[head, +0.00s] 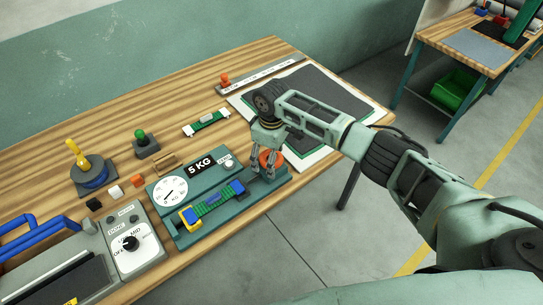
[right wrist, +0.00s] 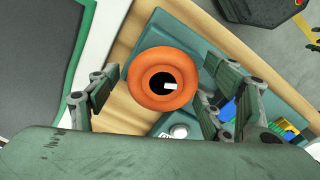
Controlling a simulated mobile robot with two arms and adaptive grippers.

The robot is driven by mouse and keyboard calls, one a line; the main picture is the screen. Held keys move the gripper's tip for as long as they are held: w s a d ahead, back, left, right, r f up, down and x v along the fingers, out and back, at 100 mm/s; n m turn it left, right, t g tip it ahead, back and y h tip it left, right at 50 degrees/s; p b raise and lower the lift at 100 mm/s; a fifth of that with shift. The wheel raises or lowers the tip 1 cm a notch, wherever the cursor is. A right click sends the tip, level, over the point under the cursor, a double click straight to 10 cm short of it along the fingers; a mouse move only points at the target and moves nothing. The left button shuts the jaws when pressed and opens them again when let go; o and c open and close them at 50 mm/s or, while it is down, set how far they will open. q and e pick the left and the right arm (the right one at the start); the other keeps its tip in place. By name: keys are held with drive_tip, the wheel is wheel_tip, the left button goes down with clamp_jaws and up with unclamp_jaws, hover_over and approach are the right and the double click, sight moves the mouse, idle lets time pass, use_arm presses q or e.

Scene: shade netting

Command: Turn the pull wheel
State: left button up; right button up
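The pull wheel is an orange round knob (head: 277,158) at the right end of the teal pull tester (head: 213,221). In the right wrist view the orange wheel (right wrist: 136,87) is a thick ring with a dark centre and a small white mark. My right gripper (head: 264,173) is over it, pointing down. In the right wrist view its open fingers (right wrist: 158,98) stand on opposite sides of the wheel; I cannot tell whether they touch it. A green strip with a blue part (head: 215,201) lies between the yellow clamp (head: 190,217) and the wheel end. My left gripper is not in view.
The tester carries a dial (head: 170,190) and a "5 KG" display (head: 199,166). A green netting sample (head: 207,123) and a dark sheet (head: 325,95) lie behind. A second table (head: 480,52) stands back right.

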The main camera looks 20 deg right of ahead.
drive_tip(key=c, duration=1.1)
drive_tip(key=shift+r+m+p, duration=0.2)
drive_tip(key=shift+m+p, duration=0.8)
drive_tip(key=shift+p, duration=0.05)
drive_tip(key=shift+m+p, duration=1)
drive_tip(key=shift+m, duration=0.2)
drive_tip(key=m+p, duration=0.1)
drive_tip(key=m, duration=0.1)
drive_tip(key=shift+f+m, duration=0.15)
drive_tip(key=shift+m, duration=0.15)
drive_tip(key=shift+d+m, duration=0.1)
drive_tip(key=shift+m, duration=1.5)
drive_tip(key=o, duration=1.1)
drive_tip(key=shift+s, duration=0.1)
drive_tip(key=shift+o, duration=0.2)
